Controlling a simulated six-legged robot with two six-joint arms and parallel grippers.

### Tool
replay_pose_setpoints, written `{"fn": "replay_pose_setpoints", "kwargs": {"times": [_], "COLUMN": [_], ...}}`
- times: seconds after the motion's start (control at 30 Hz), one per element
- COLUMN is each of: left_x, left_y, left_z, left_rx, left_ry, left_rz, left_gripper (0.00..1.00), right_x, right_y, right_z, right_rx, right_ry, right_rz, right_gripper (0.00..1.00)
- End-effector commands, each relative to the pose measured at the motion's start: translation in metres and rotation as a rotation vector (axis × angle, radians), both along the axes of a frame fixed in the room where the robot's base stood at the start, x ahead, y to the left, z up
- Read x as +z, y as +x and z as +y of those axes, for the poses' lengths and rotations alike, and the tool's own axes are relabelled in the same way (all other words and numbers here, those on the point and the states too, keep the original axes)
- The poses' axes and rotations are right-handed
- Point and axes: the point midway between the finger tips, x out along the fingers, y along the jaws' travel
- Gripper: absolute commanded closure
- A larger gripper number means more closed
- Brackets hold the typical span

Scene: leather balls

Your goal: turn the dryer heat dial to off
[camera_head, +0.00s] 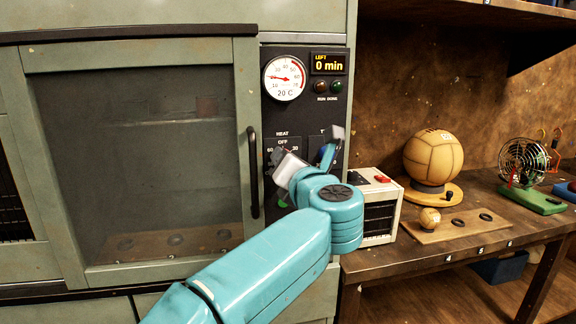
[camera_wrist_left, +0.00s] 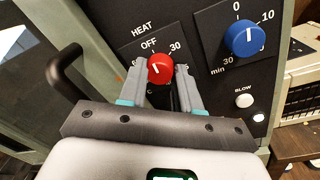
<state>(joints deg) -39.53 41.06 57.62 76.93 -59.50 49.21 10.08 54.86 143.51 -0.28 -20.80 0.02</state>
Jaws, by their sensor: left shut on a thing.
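The red heat dial (camera_wrist_left: 160,68) sits on the dark control panel (camera_wrist_left: 130,47), under the words HEAT and OFF, with 30 to its right. A small pale mark shows on its face, pointing roughly up toward OFF; its exact angle is hard to tell. My left gripper (camera_head: 278,157) is at the panel, its two fingers shut on the dial, one on each side, as the left wrist view (camera_wrist_left: 161,78) shows. In the head view the gripper hides the dial. My right gripper is in neither view.
A blue minute dial (camera_wrist_left: 245,38) is right of the heat dial, with a BLOW button (camera_wrist_left: 243,101) below. The dryer door handle (camera_head: 253,172) is close on the left. A gauge (camera_head: 284,78) reads near 20 C. A cream box (camera_head: 377,205) stands on the bench at right.

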Motion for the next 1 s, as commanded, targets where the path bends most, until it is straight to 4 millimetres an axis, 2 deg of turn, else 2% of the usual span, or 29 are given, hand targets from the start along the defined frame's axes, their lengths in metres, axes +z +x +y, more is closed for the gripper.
{"fn": "replay_pose_setpoints", "kwargs": {"times": [0.67, 0.7, 0.77, 1.0], "left_x": [0.0006, 0.0006, 0.0006, 0.0004], "left_y": [0.0000, -0.0001, -0.0001, 0.0001], "left_z": [0.0002, 0.0002, 0.0002, 0.0001], "left_rx": [0.000, 0.000, 0.000, 0.000], "left_ry": [-0.056, -0.056, -0.056, -0.054], "left_rz": [-0.016, -0.016, -0.016, -0.015], "left_gripper": [0.98, 0.58, 0.42, 0.42], "right_x": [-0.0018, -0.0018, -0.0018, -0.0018], "right_y": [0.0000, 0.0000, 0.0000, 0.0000], "right_z": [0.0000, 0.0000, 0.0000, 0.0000], "right_rx": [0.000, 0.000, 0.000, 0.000], "right_ry": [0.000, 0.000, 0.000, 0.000], "right_rz": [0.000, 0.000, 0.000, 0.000], "right_gripper": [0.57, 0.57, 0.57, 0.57]}}
